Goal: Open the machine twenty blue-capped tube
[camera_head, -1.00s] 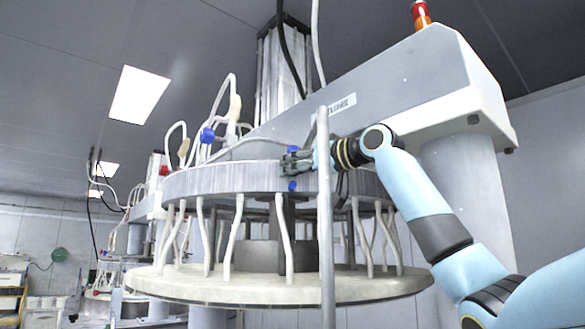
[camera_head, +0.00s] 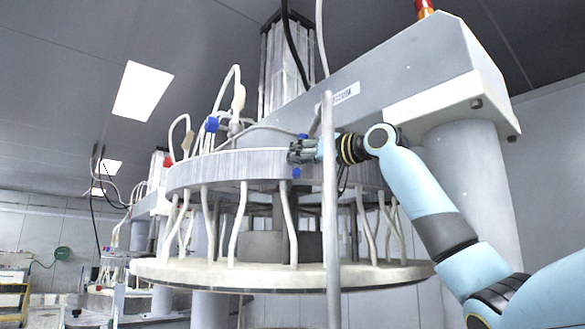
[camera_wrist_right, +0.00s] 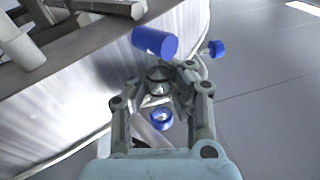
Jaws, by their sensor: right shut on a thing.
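The machine's large grey ring (camera_head: 225,168) stands above a round cream platen, with white tubes hanging between them. My right gripper (camera_head: 293,152) is at the ring's rim. A blue cap (camera_head: 303,136) shows just above the gripper, and a blue part (camera_head: 297,172) just below it. In the right wrist view my right gripper (camera_wrist_right: 172,78) is shut on the blue-capped tube, its fingers drawn together. A large blue cap (camera_wrist_right: 155,43) lies just beyond the fingertips, and a blue collar (camera_wrist_right: 160,118) shows between the fingers. The gripped part is mostly hidden. My left gripper is not in view.
A grey upright pole (camera_head: 329,215) stands in front of the ring, close to my right wrist. Another blue-capped fitting (camera_head: 212,124) sits on the ring's left. The machine's thick arm (camera_head: 400,75) spans above. A similar machine (camera_head: 150,215) stands behind at left.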

